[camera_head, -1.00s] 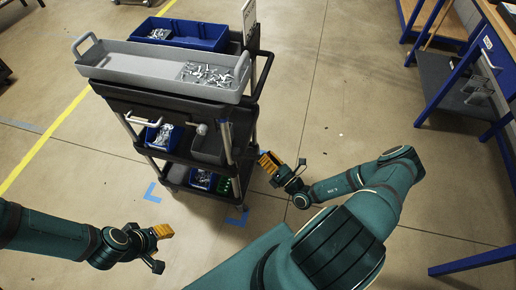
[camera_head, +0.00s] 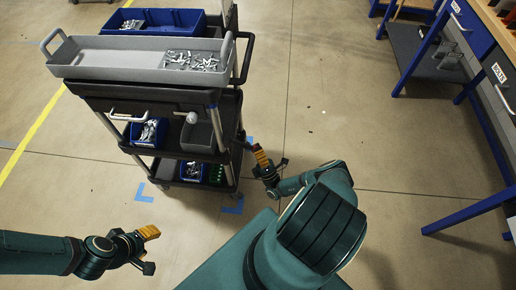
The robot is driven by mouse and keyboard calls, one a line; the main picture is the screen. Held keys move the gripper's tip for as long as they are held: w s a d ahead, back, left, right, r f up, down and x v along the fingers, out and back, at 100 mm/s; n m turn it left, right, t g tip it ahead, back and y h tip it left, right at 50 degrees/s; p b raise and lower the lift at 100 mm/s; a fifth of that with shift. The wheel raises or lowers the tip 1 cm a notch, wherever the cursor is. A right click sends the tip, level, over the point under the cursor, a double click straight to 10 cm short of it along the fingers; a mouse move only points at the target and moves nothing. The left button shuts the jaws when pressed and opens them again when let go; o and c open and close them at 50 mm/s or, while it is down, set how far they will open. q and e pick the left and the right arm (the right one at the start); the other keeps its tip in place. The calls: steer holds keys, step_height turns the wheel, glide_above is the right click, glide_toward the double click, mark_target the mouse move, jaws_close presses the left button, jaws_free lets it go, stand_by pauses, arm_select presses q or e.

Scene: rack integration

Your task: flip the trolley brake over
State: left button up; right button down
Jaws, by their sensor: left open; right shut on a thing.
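The black trolley (camera_head: 135,92) stands left of centre on the floor, with three levels. Its brake cannot be made out; the wheels are small and mostly hidden beneath the lower shelf. My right gripper (camera_head: 271,163) is low beside the trolley's right side, with an orange-yellow finger towards the trolley. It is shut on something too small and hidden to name. I cannot tell whether it touches the trolley. My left gripper (camera_head: 150,250) is open and empty above the floor, in front of the trolley and to its left.
A grey tray (camera_head: 110,66) with metal parts and a blue bin (camera_head: 190,22) are on the trolley's top. Smaller bins fill its shelves. Blue tape (camera_head: 144,192) marks the floor. A blue-framed workbench (camera_head: 478,72) stands at right. The floor between trolley and bench is clear.

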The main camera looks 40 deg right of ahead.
steer(key=shift+f+m+h, duration=0.15)
steer(key=shift+m+h, duration=0.35)
steer(key=c, duration=0.7)
jaws_free()
steer(key=shift+w, duration=0.1)
steer(key=shift+o, duration=0.2)
steer(key=shift+f, duration=0.15)
steer(key=shift+s+a+f, duration=0.15)
steer(key=shift+s+f, duration=0.05)
steer(key=shift+s, duration=0.05)
steer(key=s+a+f, duration=0.1)
steer(key=s+a, duration=0.1)
steer(key=s, duration=1.1)
steer(key=shift+s+f, duration=0.15)
steer(key=shift+f, duration=0.15)
